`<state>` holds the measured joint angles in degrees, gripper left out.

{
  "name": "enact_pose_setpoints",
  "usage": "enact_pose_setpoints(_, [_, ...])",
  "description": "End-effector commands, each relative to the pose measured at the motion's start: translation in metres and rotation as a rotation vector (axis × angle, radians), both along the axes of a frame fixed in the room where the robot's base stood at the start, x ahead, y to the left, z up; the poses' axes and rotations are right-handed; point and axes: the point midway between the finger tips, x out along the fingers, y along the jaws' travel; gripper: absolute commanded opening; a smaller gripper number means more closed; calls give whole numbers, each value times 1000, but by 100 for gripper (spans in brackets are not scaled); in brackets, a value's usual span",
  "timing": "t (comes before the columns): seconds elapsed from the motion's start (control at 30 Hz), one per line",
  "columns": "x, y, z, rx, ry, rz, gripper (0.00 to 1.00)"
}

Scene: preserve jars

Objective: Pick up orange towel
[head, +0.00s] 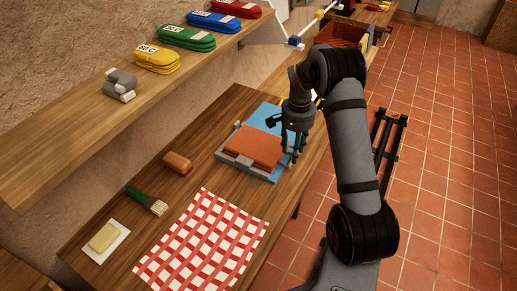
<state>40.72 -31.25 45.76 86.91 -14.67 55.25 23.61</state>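The orange towel (256,146) lies folded flat on a grey tray-like stand (226,153) on the wooden table. A light blue flat piece (266,115) shows behind it and along its right side. My gripper (293,151) points down at the right edge of the towel, over the blue piece. Its dark fingers look apart, with nothing seen between them. I cannot tell whether the fingertips touch anything. The towel's far right corner is near the fingers.
A red-and-white checked cloth (202,240), a green-handled brush (146,200), a brown block (177,162) and a yellow block (104,237) on white paper lie nearby. A shelf (62,140) along the wall holds folded coloured cloths (187,38) and grey rolls (120,84).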

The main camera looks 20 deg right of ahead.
Motion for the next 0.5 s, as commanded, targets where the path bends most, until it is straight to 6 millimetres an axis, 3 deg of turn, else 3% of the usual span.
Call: enact_pose_setpoints(0.5, [1,-6,-52,1,1,1,39])
